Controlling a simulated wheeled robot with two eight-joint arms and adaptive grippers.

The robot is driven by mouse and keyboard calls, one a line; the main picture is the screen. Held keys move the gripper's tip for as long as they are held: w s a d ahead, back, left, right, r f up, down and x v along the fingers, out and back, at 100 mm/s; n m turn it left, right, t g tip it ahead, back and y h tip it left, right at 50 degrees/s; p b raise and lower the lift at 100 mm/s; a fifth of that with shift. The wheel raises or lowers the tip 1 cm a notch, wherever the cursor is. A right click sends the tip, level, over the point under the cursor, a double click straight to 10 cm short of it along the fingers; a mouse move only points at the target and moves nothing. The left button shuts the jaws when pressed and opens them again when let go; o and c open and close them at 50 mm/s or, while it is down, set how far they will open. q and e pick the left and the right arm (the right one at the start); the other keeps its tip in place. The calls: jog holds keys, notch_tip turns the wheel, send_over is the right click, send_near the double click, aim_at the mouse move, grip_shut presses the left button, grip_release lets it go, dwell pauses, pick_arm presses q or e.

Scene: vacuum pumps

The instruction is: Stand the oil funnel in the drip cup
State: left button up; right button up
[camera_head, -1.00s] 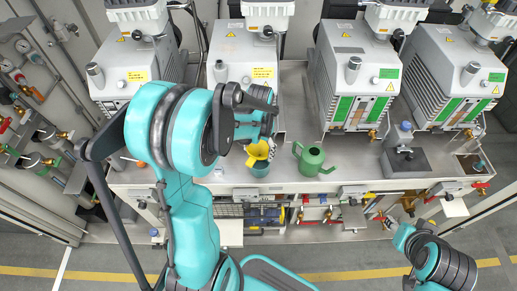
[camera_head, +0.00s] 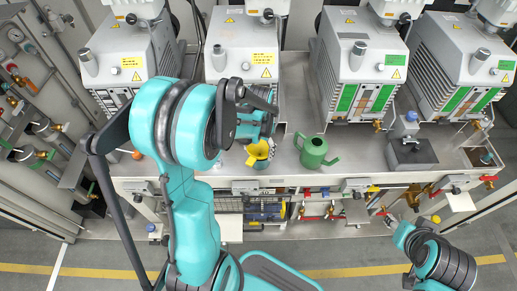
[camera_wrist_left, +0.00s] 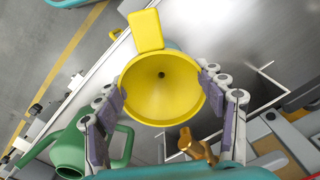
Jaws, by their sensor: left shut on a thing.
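My left gripper (camera_wrist_left: 165,110) is shut on the yellow oil funnel (camera_wrist_left: 160,88), with a finger pad on each side of its cone. The funnel's wide mouth faces the wrist camera and its flat tab points up in that view. In the head view the funnel (camera_head: 258,151) is at the bench's front part, at the teal drip cup (camera_head: 262,164). Only a little of the cup shows below the funnel. The funnel's spout is hidden, so I cannot tell how deep it sits in the cup.
A green watering can (camera_head: 313,152) stands on the bench (camera_head: 345,168) just right of the cup. Grey vacuum pumps (camera_head: 245,70) line the back. A dark grey box (camera_head: 411,155) is farther right. Bare bench lies between the can and the box.

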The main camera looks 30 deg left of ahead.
pick_arm(q)
jog(key=shift+f+b, duration=0.55)
jog(key=shift+f, duration=0.05)
dwell(0.3)
jog(key=o, duration=1.1)
jog(key=shift+r, duration=0.15)
notch_tip(320, 180, up, 12)
jog(key=shift+f, duration=0.1)
notch_tip(320, 180, up, 12)
jog(key=p, duration=1)
jog(key=shift+w+d, duration=0.1)
dwell(0.5)
